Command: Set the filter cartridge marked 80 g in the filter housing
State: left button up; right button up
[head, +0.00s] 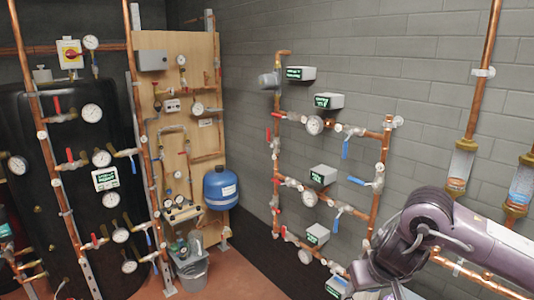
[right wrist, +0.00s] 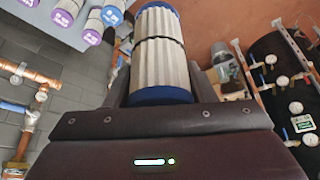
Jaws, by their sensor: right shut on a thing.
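A filter cartridge (right wrist: 159,62) with white pleats, a dark band and blue end caps is held in my right gripper (right wrist: 161,85) in the right wrist view. The gripper's fingers are shut on its sides. No mark on this cartridge is readable. In the head view my right arm (head: 430,222) comes in from the right, and its gripper end is low in the picture, mostly hidden. A clear vessel (head: 196,243) stands at the bucket at the foot of the wooden board; I cannot tell if it is the filter housing. My left gripper is not in view.
Several purple- and blue-capped cartridges (right wrist: 88,26) are at upper left in the wrist view. Copper pipework with valves (head: 276,160) lines the grey wall. A blue tank (head: 220,187) hangs beside the wooden board (head: 200,70). A grey bucket (head: 193,275) stands on the floor.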

jog(key=s+a+f+n+y, duration=0.2)
jog(key=s+n, duration=0.3)
jog(key=s, duration=0.7)
notch_tip(320, 180, down, 9)
jog(key=b, duration=0.9)
jog(key=shift+w+g+b, duration=0.2)
jog(key=shift+g+b, duration=0.1)
jog(key=shift+a, duration=0.1)
jog(key=shift+m, duration=0.3)
